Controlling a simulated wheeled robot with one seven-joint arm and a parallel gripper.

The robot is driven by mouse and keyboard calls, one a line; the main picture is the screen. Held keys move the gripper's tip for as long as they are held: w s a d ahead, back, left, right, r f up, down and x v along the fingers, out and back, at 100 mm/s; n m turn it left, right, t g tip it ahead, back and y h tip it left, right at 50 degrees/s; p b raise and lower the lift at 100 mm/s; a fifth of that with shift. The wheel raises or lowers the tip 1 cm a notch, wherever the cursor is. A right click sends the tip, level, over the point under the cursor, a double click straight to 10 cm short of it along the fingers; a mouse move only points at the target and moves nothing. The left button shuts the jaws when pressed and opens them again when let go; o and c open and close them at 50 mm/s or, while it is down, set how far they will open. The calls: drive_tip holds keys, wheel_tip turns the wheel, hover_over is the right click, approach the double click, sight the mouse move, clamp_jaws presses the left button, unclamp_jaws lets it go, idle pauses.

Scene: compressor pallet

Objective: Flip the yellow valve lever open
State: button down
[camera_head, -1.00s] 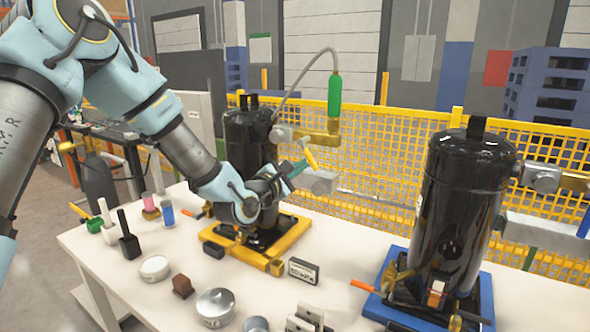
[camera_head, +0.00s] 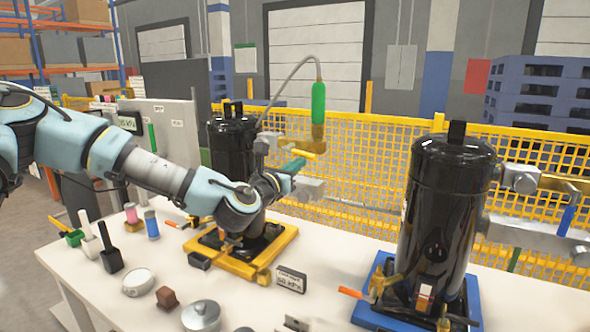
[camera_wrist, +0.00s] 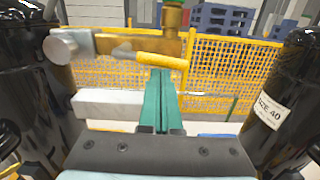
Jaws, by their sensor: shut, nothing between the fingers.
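The yellow valve lever (camera_wrist: 165,61) lies nearly level across the wrist view, slightly lower at its right end. It belongs to the brass valve (camera_wrist: 172,18) and shows small in the head view (camera_head: 302,153), beside the left black compressor (camera_head: 233,140). My gripper (camera_wrist: 161,74) has its two green fingers shut together with nothing between them. Its fingertips reach the lever's lower edge in the wrist view; I cannot tell whether they touch. In the head view my gripper (camera_head: 297,165) is just below the lever. My arm hides part of the left compressor.
A green cylinder (camera_head: 318,103) with a grey hose stands above the valve. A silver block (camera_wrist: 105,103) lies left of the fingers. The right black compressor (camera_head: 447,210) stands on a blue base (camera_head: 365,315). A yellow mesh fence (camera_head: 370,165) runs behind.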

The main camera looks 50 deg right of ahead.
drive_tip(key=shift+s+r+n, duration=0.1)
drive_tip(key=shift+r+n, duration=0.15)
drive_tip(key=shift+n, duration=0.25)
drive_tip(key=shift+f, duration=0.15)
